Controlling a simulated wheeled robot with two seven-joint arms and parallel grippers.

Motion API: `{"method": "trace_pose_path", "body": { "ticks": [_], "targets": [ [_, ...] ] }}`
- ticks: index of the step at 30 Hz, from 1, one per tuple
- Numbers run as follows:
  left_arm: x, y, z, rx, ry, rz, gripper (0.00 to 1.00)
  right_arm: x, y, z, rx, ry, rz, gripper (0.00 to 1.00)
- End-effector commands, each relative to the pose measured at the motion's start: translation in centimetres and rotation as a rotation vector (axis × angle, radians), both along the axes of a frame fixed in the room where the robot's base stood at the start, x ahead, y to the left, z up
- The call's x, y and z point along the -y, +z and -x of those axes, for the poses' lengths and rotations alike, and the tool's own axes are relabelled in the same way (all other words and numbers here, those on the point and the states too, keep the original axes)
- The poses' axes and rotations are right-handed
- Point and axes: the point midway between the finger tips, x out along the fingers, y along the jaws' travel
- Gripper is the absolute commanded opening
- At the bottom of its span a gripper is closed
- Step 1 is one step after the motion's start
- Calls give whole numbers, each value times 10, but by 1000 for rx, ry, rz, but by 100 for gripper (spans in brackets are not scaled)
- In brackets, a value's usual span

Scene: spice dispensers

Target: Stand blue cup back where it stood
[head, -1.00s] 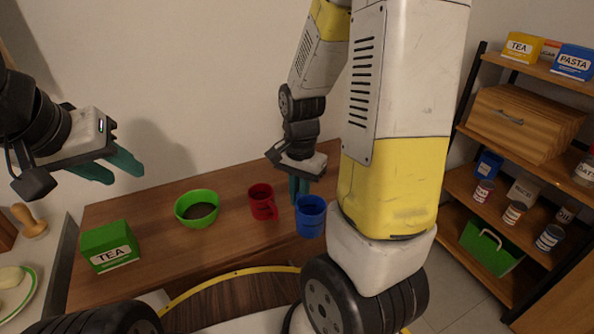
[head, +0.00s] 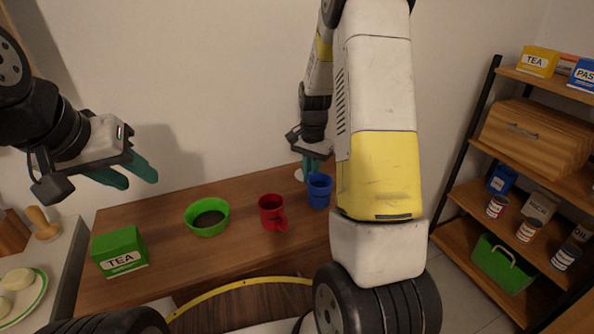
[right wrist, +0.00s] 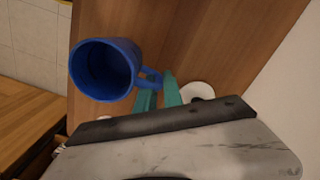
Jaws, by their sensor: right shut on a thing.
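The blue cup (head: 319,191) is upright at the back right of the wooden table, right of the red cup (head: 271,210). My right gripper (head: 311,163) is shut on the blue cup's handle from behind. The right wrist view shows the blue cup (right wrist: 103,70) beside the teal fingers of my right gripper (right wrist: 159,92), with the handle between them. I cannot tell whether the cup's base touches the table. My left gripper (head: 128,178) is open and empty, in the air above the table's left part.
A green bowl (head: 207,217) with dark contents and a green tea box (head: 119,251) stand on the table (head: 170,210). A small round white thing (right wrist: 197,91) lies close behind my right fingers. A stocked shelf (head: 462,206) stands at right. The table's back left is clear.

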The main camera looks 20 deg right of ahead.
Motion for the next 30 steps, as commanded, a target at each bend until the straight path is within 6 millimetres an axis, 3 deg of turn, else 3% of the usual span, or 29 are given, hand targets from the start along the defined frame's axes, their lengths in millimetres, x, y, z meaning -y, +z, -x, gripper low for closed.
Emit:
{"method": "trace_pose_path", "body": {
  "ticks": [4, 15, 16, 19, 30],
  "targets": [
    [0, 0, 0, 0, 0, 0, 36, -1, -23, 1, -4, 0, 0, 0],
    [0, 0, 0, 0, 0, 0, 36, 0, -28, 1, -1, 0, 0, 0],
    [0, 0, 0, 0, 0, 0, 36, 0, -28, 1, -1, 0, 0, 15],
    [0, 0, 0, 0, 0, 0, 36, 0, -27, 1, -1, 0, 0, 33],
    [0, 0, 0, 0, 0, 0, 36, 0, -18, 0, 0, 0, 0, 33]
  ]
}}
